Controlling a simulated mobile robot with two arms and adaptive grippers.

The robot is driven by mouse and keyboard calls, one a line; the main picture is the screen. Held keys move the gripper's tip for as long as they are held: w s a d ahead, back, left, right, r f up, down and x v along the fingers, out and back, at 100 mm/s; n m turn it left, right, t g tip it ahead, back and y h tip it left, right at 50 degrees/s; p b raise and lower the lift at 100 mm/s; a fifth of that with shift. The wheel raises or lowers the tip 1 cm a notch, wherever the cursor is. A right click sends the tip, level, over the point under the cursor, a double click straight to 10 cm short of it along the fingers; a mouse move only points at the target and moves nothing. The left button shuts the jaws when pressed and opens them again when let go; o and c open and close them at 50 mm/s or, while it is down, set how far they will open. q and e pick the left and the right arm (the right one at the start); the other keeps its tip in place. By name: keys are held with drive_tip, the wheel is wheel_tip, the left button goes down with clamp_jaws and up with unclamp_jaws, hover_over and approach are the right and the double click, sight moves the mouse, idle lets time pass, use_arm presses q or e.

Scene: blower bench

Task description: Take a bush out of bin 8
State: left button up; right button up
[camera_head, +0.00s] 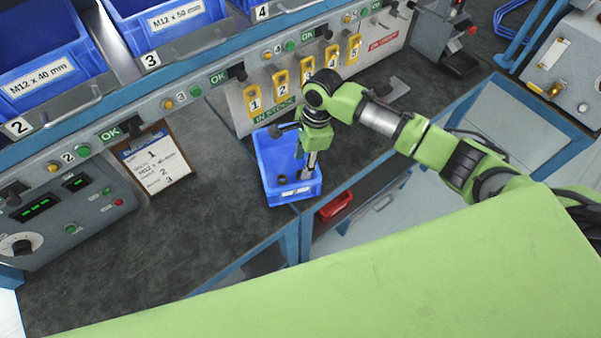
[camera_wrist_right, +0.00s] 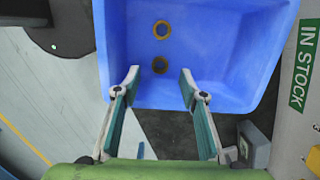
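A blue bin (camera_head: 270,152) stands on the dark bench near its front edge; its white front label is too small to read. In the right wrist view the bin (camera_wrist_right: 215,45) holds a brass-coloured ring-shaped bush (camera_wrist_right: 161,29) and a darker brown bush (camera_wrist_right: 159,65) nearer the fingers, both on the bin floor. My right gripper (camera_head: 308,172) points down into the bin. In the wrist view my right gripper (camera_wrist_right: 160,77) is open, its fingertips on either side of the darker bush's line, with nothing between them. My left gripper is not in view.
Yellow numbered tags (camera_head: 305,70) hang on an "IN STOCK" panel behind the bin. A paper card (camera_head: 155,162) and a control box (camera_head: 50,215) are to the left. Blue bolt bins (camera_head: 40,50) stand on the shelf above. A red bin (camera_head: 335,205) sits below the bench.

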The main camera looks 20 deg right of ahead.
wheel_tip(320, 180, down, 4)
drive_tip(key=shift+a+r+p, duration=0.15)
drive_tip(key=shift+p, duration=0.15)
drive_tip(key=shift+f, duration=0.25)
clamp_jaws()
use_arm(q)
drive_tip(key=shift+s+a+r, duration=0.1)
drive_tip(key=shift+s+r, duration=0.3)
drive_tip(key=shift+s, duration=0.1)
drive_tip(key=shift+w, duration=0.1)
